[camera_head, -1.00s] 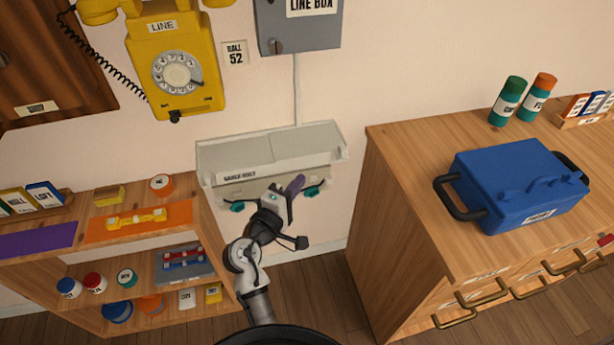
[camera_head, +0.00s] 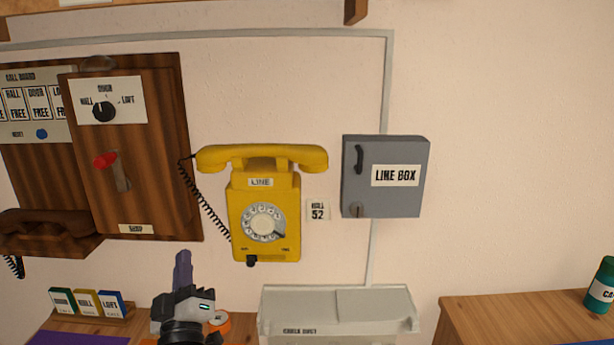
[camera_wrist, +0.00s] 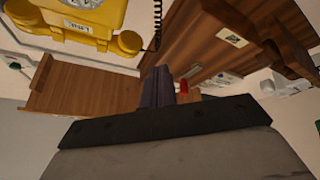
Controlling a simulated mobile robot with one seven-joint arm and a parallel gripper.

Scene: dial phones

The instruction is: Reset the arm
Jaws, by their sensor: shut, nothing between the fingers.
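My gripper (camera_head: 183,268) is at the lower left of the head view, pointing up, below and left of the yellow LINE phone. Its purple-grey fingers are together with nothing between them. In the wrist view the shut fingers (camera_wrist: 159,88) point away from the camera, toward the wooden boards. My gripper appears to touch nothing. The lower part of my arm is out of the head view.
The yellow dial phone (camera_head: 264,205) hangs on the wall with its handset on top. A wooden switch board (camera_head: 150,160) with a red lever is at left. The grey line box (camera_head: 386,200) is shut.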

